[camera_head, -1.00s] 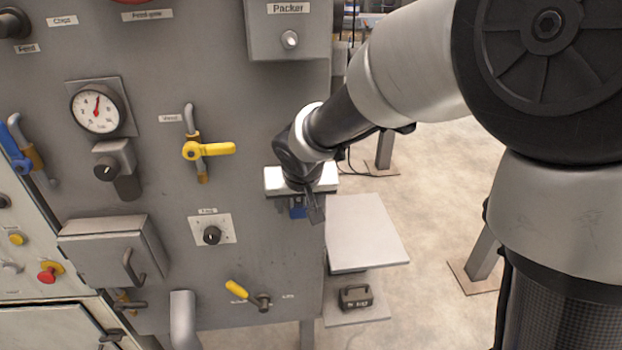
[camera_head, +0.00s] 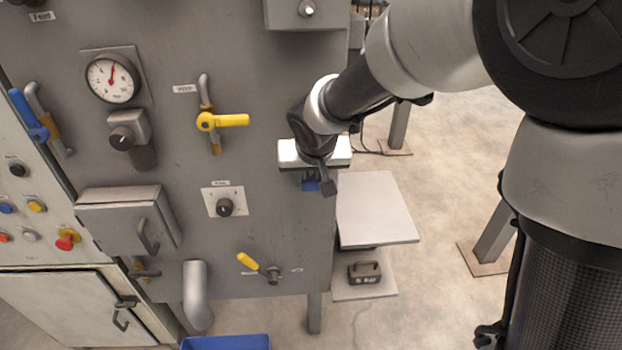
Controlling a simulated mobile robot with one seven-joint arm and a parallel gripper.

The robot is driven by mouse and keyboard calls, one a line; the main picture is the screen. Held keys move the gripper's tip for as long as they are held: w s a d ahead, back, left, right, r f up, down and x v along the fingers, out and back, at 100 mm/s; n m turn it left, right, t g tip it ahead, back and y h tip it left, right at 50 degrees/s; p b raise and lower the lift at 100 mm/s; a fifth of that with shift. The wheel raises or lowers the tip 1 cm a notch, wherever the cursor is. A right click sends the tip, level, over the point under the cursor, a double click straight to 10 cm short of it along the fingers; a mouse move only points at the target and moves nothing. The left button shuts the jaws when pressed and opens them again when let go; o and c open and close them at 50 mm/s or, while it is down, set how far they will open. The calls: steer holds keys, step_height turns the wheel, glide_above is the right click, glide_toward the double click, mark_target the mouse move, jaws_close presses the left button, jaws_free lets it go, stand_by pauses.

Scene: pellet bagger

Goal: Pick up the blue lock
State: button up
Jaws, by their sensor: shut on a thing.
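My gripper (camera_head: 318,186) points down there and is shut on the lock. The dark finger covers part of the lock, and its shackle cannot be made out. I cannot tell whether the lock touches the panel behind it.
A grey shelf (camera_head: 375,208) is just right of and below my gripper, with a dark weight (camera_head: 364,272) on a lower plate. A yellow-handled valve (camera_head: 222,120) and a knob (camera_head: 224,207) stick out on the left. A blue bin (camera_head: 226,342) is at the bottom.

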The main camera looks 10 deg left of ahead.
steer(key=s+d, duration=0.2)
steer(key=s, duration=0.6)
steer(key=s+d+r+b, duration=0.1)
steer(key=s+d, duration=0.1)
steer(key=s, duration=0.7)
steer(key=shift+s+d, duration=0.25)
